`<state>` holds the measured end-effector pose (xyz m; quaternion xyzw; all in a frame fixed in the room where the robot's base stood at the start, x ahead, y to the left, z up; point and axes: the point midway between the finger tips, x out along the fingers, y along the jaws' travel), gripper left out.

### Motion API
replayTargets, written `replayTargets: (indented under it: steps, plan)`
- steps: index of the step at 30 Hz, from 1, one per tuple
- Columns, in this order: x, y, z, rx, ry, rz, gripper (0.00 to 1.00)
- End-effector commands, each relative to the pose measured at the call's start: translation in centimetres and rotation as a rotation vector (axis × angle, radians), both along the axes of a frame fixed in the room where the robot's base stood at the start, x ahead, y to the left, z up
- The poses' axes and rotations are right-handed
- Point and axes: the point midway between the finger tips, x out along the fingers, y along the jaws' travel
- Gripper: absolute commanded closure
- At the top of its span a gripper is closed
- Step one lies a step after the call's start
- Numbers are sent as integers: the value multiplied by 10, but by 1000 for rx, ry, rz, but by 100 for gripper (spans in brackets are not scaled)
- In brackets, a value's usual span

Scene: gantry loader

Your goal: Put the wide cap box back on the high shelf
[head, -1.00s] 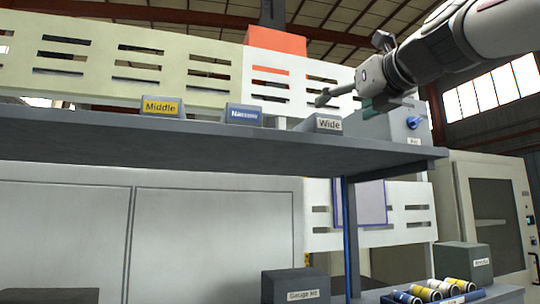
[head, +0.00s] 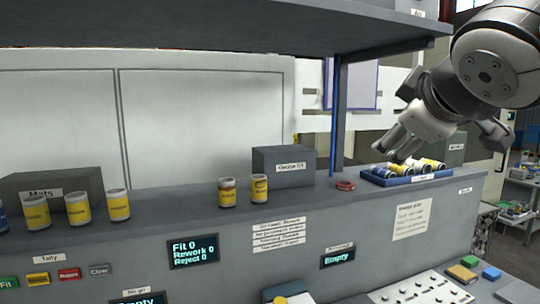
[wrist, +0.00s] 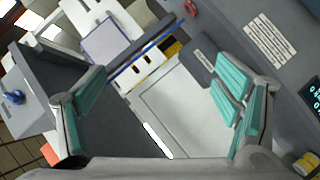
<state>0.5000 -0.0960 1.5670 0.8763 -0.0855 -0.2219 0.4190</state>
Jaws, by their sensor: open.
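The high shelf (head: 200,25) crosses the top of the head view, seen from below; its top is almost wholly out of frame. I cannot make out a box marked Wide in either view now. My gripper (head: 412,145) is open, in front of the right part of the counter, near the blue tray of cans in the picture. In the wrist view, my gripper (wrist: 160,80) has its teal-padded fingers spread wide, with nothing between them. The shelf (wrist: 110,120) also shows in the wrist view, behind the left finger.
A blue tray (head: 415,179) of cans sits on the counter (head: 350,222), with a red ring (head: 345,185) to its left. A dark labelled box (head: 284,168), several yellow cans and a Mats box (head: 60,185) stand farther left. A blue post (head: 338,120) supports the shelf.

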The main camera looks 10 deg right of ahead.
Motion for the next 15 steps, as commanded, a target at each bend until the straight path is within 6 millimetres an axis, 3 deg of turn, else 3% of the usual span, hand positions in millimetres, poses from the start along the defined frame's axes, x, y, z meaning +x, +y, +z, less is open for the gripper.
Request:
replayTargets:
  steps: [1,3,6,10,15]
  plan:
    - [-15,7,-38,127,65,-36,16]
    - [-38,19,-88,302,161,-93,16]
    - [-72,43,-149,515,295,-166,16]
    - [-111,72,-201,712,439,-243,16]
    - [-137,94,-229,833,535,-293,16]
